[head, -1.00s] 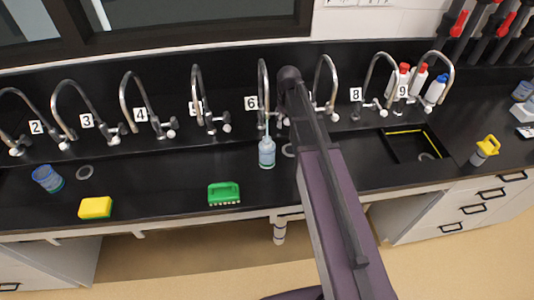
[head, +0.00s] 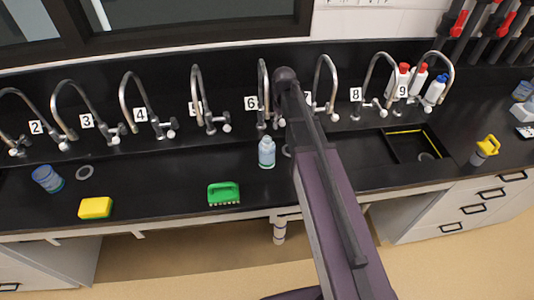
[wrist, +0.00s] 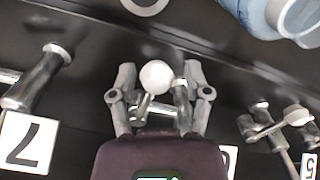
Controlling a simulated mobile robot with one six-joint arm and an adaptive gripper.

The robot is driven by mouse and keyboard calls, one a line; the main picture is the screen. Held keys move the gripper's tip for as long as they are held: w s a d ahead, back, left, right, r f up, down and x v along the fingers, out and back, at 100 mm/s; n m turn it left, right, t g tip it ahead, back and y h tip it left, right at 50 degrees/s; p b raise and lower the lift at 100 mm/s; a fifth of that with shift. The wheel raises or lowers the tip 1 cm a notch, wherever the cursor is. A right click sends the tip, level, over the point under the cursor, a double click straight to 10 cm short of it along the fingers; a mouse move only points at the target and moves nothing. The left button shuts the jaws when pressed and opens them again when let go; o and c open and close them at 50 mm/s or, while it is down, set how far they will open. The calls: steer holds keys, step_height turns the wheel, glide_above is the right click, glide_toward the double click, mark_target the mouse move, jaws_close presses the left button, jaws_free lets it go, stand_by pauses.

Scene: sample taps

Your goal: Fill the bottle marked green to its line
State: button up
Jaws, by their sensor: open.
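A pale blue bottle (head: 267,153) stands upright on the black bench below the tap labelled 6 (head: 262,82). Part of it shows at the top right of the wrist view (wrist: 262,14). No green mark or fill line can be read on it at this size. My gripper (wrist: 158,74) is open, with its fingers on either side of a white round tap knob (wrist: 155,77). I cannot tell whether they touch it. In the head view my arm hides the gripper. No water stream shows under tap 6.
A blue container (head: 47,178), a yellow sponge (head: 96,208) and a green brush (head: 223,193) are on the bench to the left. Numbered taps line the back. A sink (head: 412,145) and a yellow-topped item (head: 486,149) are at right.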

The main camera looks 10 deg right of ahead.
steer(key=shift+w+d, duration=0.1)
steer(key=shift+d, duration=0.15)
steer(key=shift+r, duration=0.1)
step_height(320, 180, up, 7)
steer(key=p, duration=0.7)
stand_by(0.7)
steer(key=s+f+m+b, duration=0.2)
steer(key=s+f+m, duration=0.1)
steer(key=s, duration=1.4)
steer(key=shift+d+m+b, duration=0.2)
steer(key=shift+m+b, duration=0.15)
steer(key=shift+m, duration=0.45)
